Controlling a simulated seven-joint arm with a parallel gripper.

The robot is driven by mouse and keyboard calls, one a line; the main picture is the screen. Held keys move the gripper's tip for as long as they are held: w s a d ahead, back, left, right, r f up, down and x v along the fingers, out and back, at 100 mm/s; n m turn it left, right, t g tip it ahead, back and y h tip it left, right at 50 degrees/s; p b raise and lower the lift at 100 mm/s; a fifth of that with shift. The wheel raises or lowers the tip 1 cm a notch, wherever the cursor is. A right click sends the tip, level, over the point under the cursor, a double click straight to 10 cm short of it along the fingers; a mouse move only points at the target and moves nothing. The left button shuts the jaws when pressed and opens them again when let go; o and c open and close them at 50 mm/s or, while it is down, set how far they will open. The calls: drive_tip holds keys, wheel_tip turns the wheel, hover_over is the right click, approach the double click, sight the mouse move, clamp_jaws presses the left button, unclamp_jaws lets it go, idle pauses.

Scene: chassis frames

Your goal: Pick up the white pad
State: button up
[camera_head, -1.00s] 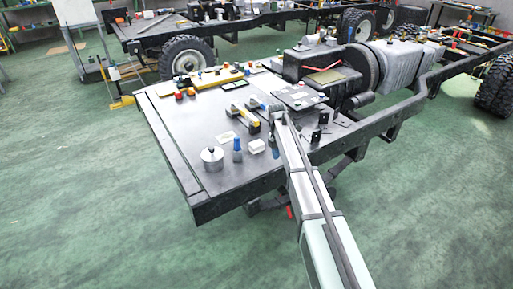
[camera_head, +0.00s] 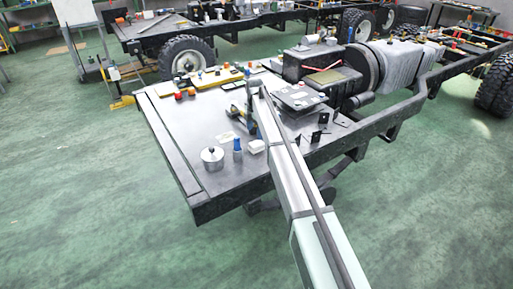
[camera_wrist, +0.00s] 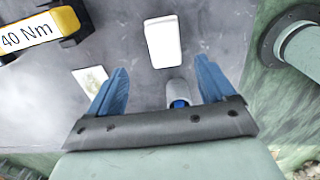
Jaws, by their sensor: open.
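The white pad (camera_head: 256,146) is a small pale block lying flat near the front edge of the grey table. In the wrist view the pad (camera_wrist: 163,40) shows whole, as a white rounded rectangle beyond my fingertips. My gripper (camera_wrist: 162,80) has two blue fingers spread wide with nothing held between them. The pad is apart from both fingers.
A blue-topped bottle (camera_head: 237,150) stands left of the pad and shows between my fingers (camera_wrist: 178,98). A flat pale sheet (camera_head: 226,137) and a yellow tool marked 40 Nm (camera_wrist: 28,32) lie nearby. A silver pot (camera_head: 212,159) stands further left. Black brackets (camera_head: 315,138) stand at right.

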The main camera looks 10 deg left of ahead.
sight(257, 143)
wheel_tip(257, 143, down, 3)
drive_tip(key=shift+s+d+f, duration=0.1)
drive_tip(key=shift+d+f, duration=0.1)
drive_tip(key=shift+f, duration=1.15)
drive_tip(key=shift+d+f, duration=0.2)
drive_tip(key=shift+f, duration=1.1)
drive_tip(key=shift+c, duration=0.5)
drive_tip(key=c, duration=1)
